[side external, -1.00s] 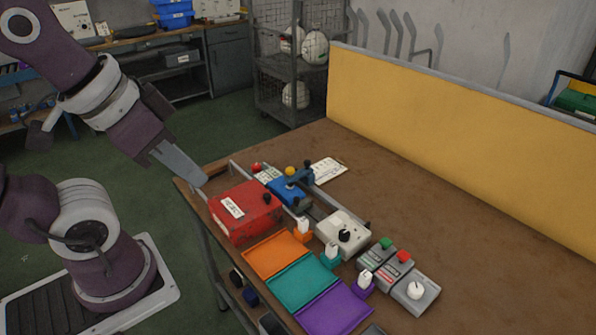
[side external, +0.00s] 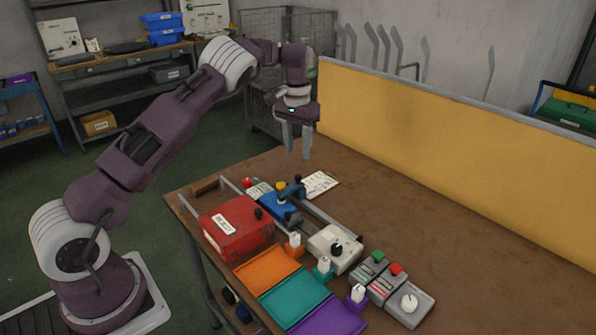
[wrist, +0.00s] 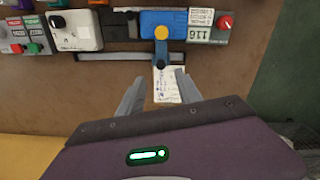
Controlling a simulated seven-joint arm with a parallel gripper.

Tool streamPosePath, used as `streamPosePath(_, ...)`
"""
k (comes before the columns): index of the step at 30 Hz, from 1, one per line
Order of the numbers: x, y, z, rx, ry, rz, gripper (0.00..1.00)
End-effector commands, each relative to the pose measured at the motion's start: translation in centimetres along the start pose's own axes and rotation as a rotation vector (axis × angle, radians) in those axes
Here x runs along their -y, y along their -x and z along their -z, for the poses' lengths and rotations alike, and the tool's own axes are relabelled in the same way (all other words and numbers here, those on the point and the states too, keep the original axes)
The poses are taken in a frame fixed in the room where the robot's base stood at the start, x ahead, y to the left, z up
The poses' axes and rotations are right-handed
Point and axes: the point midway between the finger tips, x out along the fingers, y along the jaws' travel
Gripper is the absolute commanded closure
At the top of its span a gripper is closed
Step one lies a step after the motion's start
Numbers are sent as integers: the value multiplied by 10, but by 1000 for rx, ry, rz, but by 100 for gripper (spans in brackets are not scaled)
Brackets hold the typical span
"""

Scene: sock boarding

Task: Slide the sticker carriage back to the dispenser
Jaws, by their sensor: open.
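The blue carriage (side external: 279,205) with a yellow knob sits among the units at the back of the table. It appears to be the sticker carriage. In the wrist view the blue carriage (wrist: 167,20) has a dark blue arm reaching toward a paper sheet. Next to it is a grey unit with a red knob (wrist: 225,22) and printed labels, possibly the dispenser; a labelled unit with a red knob also shows in the side view (side external: 252,188). My gripper (side external: 297,154) is open and empty, pointing down above the table behind the carriage. Its fingers (wrist: 160,78) flank the sheet in the wrist view.
A rail (wrist: 105,57) runs beside the carriage. A white box with a black knob (side external: 334,246) and a red box (side external: 238,226) stand near it. Orange, teal and purple trays (side external: 293,295) lie in front. A yellow panel (side external: 440,125) stands behind; the right table area is clear.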

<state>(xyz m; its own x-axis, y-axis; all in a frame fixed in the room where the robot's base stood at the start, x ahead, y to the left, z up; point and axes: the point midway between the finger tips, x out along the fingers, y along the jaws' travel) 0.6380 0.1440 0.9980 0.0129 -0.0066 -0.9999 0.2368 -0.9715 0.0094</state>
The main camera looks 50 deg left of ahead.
Motion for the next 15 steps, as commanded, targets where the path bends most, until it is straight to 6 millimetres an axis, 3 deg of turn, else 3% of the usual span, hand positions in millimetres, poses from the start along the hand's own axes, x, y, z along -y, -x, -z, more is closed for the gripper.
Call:
streamPosePath(10,1,-62,2,15,-16,10,59)
streamPosePath(15,2,-81,2,12,-16,10,59)
